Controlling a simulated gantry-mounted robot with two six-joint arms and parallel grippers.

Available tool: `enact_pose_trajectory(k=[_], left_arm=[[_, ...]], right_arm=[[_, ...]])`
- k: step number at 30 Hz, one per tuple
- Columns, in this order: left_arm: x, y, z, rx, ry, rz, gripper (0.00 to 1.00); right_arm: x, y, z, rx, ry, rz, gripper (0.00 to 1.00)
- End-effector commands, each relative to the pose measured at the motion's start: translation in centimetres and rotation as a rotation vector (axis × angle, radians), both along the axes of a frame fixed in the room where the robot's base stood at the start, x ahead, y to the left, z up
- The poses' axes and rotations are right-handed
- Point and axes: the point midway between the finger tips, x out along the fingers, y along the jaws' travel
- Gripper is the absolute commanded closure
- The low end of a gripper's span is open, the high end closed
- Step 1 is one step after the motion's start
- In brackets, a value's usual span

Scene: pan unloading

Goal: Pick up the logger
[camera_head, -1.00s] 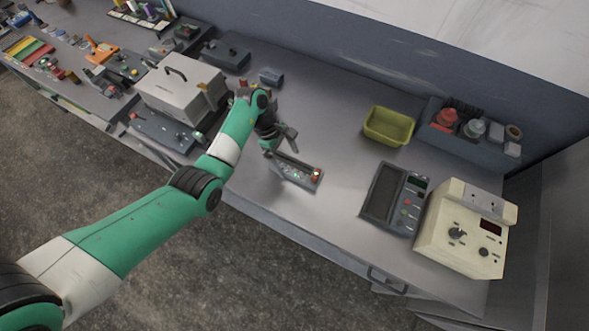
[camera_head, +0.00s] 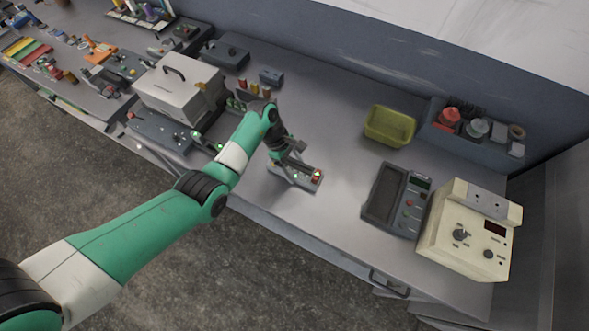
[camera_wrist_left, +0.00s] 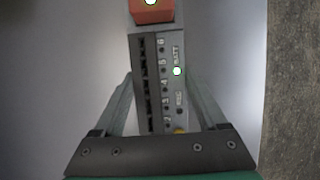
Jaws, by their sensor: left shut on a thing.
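The logger (camera_head: 308,178) is a slim grey box with a red block on one end and small green lights. It is at the front middle of the bench in the head view. In the left wrist view the logger (camera_wrist_left: 164,75) runs up the middle, with a row of dark slots, printed labels and a lit green light. My left gripper (camera_head: 288,160) is over the logger, with one finger along each long side, shut on it. The gripper hides part of the logger in the head view. I cannot tell any gap under the logger. My right gripper is not in view.
To the right are a dark grey meter (camera_head: 384,195), a cream instrument box (camera_head: 457,245) and a yellow-green bin (camera_head: 389,126). A grey case (camera_head: 176,92) stands to the left. The bench between the logger and the bin is clear.

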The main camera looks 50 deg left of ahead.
Motion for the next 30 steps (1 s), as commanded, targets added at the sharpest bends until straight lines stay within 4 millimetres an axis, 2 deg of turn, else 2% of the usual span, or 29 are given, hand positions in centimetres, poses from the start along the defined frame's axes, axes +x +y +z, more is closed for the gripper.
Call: enact_pose_trajectory(k=[1, 3, 14, 21, 25, 30], left_arm=[[0.0, 0.0, 0.0, 0.000, 0.000, 0.000, 0.92], [0.0, 0.0, 0.0, 0.000, 0.000, 0.000, 1.00], [0.1, 0.0, 0.7, 0.000, -0.003, 0.000, 1.00], [0.2, 0.0, 3.7, 0.001, -0.005, 0.000, 1.00], [-1.1, -0.7, 5.3, 0.000, -0.003, -0.001, 1.00], [-3.5, -2.2, 8.6, 0.000, -0.004, -0.002, 1.00]], right_arm=[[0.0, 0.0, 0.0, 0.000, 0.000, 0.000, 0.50], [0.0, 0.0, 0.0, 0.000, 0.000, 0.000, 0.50], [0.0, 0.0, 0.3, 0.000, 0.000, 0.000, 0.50], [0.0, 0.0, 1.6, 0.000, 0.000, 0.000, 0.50], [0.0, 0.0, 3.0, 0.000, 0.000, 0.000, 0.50], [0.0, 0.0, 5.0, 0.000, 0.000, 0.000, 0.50]])
